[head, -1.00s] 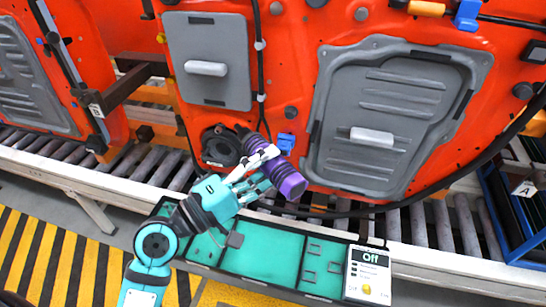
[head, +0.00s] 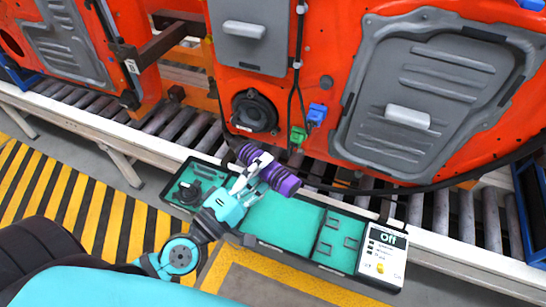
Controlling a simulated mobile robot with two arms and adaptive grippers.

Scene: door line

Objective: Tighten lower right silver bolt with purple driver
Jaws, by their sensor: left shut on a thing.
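My left gripper (head: 250,176) is shut around the purple driver (head: 284,182). The driver lies tilted, its thick purple end pointing right and down and its darker end up and left. It is in front of the conveyor, above the back edge of the teal tray. It is apart from the orange door (head: 335,80) in the picture, below the round black speaker (head: 254,111). I cannot make out the lower right silver bolt for certain. My right gripper is not in view.
The teal-lined tray (head: 283,222) has dark rims and a white box marked "Off" (head: 383,254) at its right end. Behind it runs the roller conveyor (head: 468,215). A blue connector (head: 317,114) and a green one (head: 298,134) sit by the door's cables. Striped floor lies left.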

